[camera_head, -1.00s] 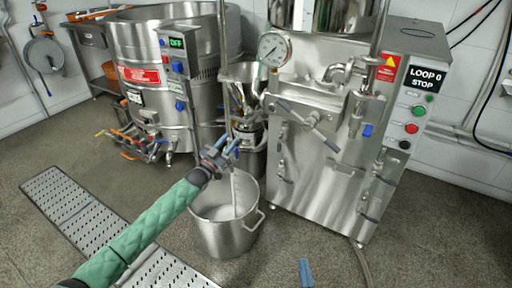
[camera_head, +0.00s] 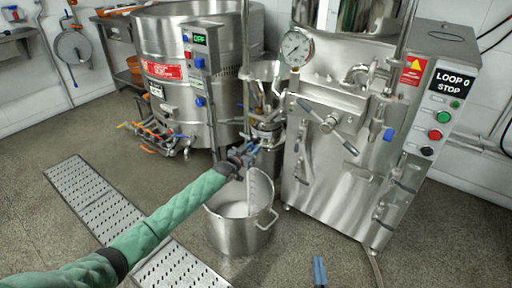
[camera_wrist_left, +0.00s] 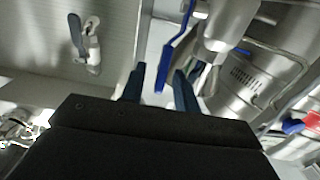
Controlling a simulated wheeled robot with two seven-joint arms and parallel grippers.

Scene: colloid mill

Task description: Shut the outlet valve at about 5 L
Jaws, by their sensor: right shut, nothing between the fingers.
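The steel pot (camera_head: 240,234) stands on the floor in front of the mill, with white liquid (camera_head: 234,209) and an upright graduated strip (camera_head: 261,192) inside. I cannot read the level from here. My left gripper (camera_head: 246,152) is above the pot, beside the mill's lower outlet area. In the left wrist view its blue fingers (camera_wrist_left: 160,86) are apart, and a long blue lever (camera_wrist_left: 178,45) lies at the gap between them. I cannot tell if they touch it. The valve body is mostly hidden in the head view. My right gripper (camera_head: 319,272) shows only its blue fingertips, closed together, at the bottom edge.
The steel mill cabinet (camera_head: 335,190) with its pressure gauge (camera_head: 296,47) stands right of the pot. Its panel (camera_head: 447,100) reads LOOP 0 STOP. A large steel kettle (camera_head: 170,85) stands behind left. A perforated floor grate (camera_head: 85,190) runs at left. Floor in front is clear.

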